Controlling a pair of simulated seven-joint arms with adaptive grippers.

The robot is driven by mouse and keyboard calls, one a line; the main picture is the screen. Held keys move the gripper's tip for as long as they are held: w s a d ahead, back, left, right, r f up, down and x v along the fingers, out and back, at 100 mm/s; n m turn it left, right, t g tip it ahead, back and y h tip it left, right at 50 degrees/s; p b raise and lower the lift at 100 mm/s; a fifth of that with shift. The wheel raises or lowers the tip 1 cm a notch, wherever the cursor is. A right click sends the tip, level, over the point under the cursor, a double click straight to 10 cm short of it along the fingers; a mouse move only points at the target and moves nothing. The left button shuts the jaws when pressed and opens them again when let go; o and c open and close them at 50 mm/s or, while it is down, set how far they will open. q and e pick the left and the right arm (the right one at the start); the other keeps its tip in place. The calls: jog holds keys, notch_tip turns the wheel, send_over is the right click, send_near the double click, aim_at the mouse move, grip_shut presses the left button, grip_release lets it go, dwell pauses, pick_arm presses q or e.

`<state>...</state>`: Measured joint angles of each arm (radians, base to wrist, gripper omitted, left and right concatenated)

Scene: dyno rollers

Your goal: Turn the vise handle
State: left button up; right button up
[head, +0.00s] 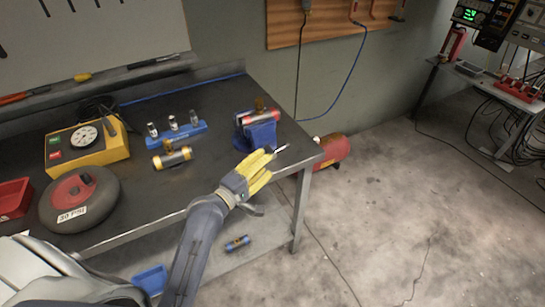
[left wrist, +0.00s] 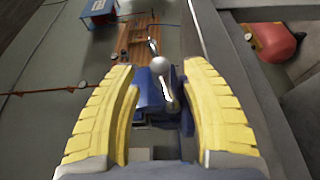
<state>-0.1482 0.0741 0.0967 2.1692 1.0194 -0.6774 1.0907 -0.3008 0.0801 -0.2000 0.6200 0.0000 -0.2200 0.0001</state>
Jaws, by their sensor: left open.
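A blue vise (head: 262,134) stands at the right front corner of the dark workbench (head: 215,172), with a red and silver cylindrical part (head: 244,118) in its top. The vise handle (head: 282,148) is a thin silver bar at its front. In the left wrist view the handle (left wrist: 165,92) has a round ball end and lies between my finger pads, without clear contact. My left gripper (head: 264,164) has yellow fingers and is open around the handle; it also shows in the left wrist view (left wrist: 160,82). My right gripper is not in view.
A blue stand (head: 180,134) with small cylinders, a brass-ended cylinder (head: 172,158), a yellow gauge box (head: 87,149) and a round dark weight (head: 79,199) occupy the bench's left and middle. A red tank (head: 334,150) lies beyond its right end. Floor to the right is mostly clear.

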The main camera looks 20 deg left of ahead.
aim_at(273, 157)
pick_arm(q)
jog(key=shift+x, duration=2.05)
grip_shut()
